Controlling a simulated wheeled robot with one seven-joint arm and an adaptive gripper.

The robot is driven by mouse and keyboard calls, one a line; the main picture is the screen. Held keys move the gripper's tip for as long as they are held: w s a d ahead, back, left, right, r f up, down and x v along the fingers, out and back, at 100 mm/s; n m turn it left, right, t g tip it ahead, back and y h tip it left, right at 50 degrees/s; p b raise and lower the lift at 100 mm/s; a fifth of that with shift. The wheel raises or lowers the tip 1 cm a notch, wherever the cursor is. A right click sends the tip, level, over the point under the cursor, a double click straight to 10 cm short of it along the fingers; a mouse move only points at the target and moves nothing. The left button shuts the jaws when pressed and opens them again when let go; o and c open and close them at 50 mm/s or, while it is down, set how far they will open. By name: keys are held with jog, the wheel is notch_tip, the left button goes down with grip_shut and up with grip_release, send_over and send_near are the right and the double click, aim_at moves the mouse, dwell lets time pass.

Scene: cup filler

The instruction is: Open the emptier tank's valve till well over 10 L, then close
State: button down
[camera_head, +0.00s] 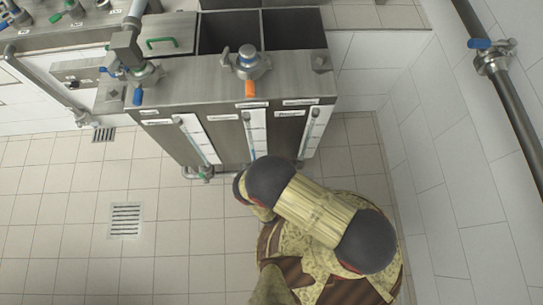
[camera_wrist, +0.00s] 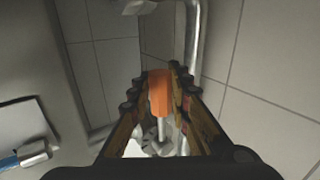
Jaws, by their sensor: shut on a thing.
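In the wrist view, my gripper (camera_wrist: 161,82) has its fingers on both sides of an orange valve handle (camera_wrist: 159,94) and is shut on it. A metal stem shows below the handle. In the head view, the steel tank unit (camera_head: 225,93) has upright sight gauges on its front: left (camera_head: 197,141), middle (camera_head: 248,133) and right (camera_head: 316,127). Their levels are too small to read. My arm reaches low beside the front of the unit and hides the gripper and the gripped handle there. Another orange handle (camera_head: 250,89) is at the top front.
Open compartments (camera_head: 228,32) show at the unit's top. A blue-handled valve (camera_head: 138,96) is at its left. A wall pipe with a blue handle (camera_head: 480,43) runs at the right. A floor drain (camera_head: 125,220) lies in open tiled floor at the left.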

jog(key=shift+d+f, duration=0.1)
jog(key=shift+f, duration=0.25)
jog(key=c, duration=1.8)
grip_release()
jog(key=shift+o, duration=0.7)
jog(key=shift+r, duration=0.15)
notch_tip(320, 180, up, 8)
jog(key=shift+r, duration=0.9)
jog(key=s+a+r+p, duration=0.2)
jog(key=s+a+r, duration=0.1)
jog(key=s, duration=0.4)
jog(key=shift+s+a+r, duration=0.15)
jog(key=shift+s+a, duration=0.1)
jog(key=shift+a, duration=0.15)
